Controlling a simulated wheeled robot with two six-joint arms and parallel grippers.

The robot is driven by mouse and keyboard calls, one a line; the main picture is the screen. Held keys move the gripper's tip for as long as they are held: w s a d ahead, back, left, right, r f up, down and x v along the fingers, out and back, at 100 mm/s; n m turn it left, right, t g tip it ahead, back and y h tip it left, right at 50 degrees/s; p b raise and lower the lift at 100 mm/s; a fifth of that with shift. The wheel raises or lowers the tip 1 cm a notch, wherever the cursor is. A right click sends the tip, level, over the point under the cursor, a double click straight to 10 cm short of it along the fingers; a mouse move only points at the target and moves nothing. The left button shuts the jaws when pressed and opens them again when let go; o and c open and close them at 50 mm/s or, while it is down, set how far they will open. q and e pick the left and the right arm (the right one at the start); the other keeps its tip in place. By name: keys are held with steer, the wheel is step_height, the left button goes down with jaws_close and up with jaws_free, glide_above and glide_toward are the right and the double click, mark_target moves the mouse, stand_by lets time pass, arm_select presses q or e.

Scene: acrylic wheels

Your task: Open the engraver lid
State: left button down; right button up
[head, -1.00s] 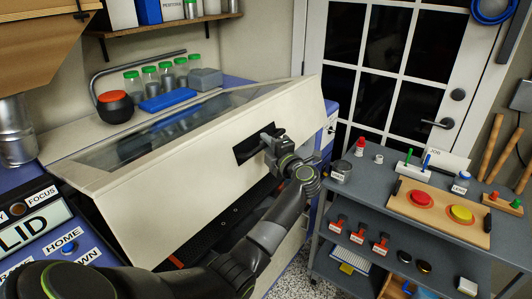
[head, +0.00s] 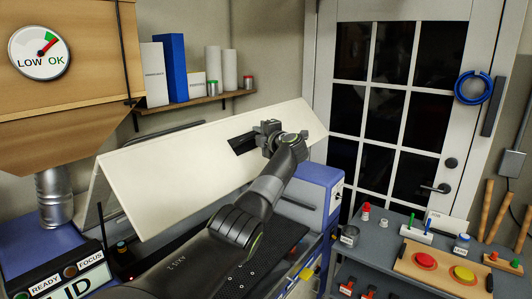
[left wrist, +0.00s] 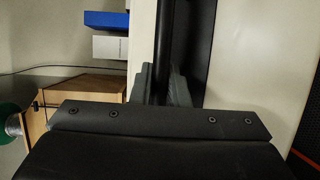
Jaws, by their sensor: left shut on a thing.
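The engraver lid (head: 180,165) is a long cream panel, tilted up and raised well above the engraver's blue body (head: 318,183). A dark recess (head: 241,146) with a handle is near its right end. My left gripper (head: 266,138) is shut on the lid handle, and the gripper hides most of it. In the left wrist view the dark handle bar (left wrist: 163,40) runs between the fingers (left wrist: 165,86), with the cream lid (left wrist: 142,40) beside it. My arm covers part of the open engraver bed. My right gripper is not in view.
A wooden hood (head: 70,60) with a gauge and a metal duct (head: 54,196) stand at the left. A shelf (head: 190,104) with boxes and jars is behind the lid. A grey cart (head: 390,250) with small items is at the right, before a glazed door (head: 400,100).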

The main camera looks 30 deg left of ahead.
arm_select(q)
steer(key=a+r, duration=0.1)
steer(key=r, duration=0.1)
steer(key=a+r+p, duration=0.1)
steer(key=a+r, duration=0.1)
steer(key=shift+w+a+r+p, duration=0.15)
steer(key=shift+a+r+p, duration=0.15)
steer(key=shift+r, duration=0.05)
steer(key=c, duration=1.6)
jaws_free()
steer(key=shift+o, duration=0.2)
steer(key=shift+d+f, duration=0.1)
steer(key=shift+d, duration=0.05)
steer(key=shift+b+v, duration=0.65)
steer(key=shift+v, duration=0.5)
steer(key=b+v, duration=0.6)
steer(key=v, duration=0.9)
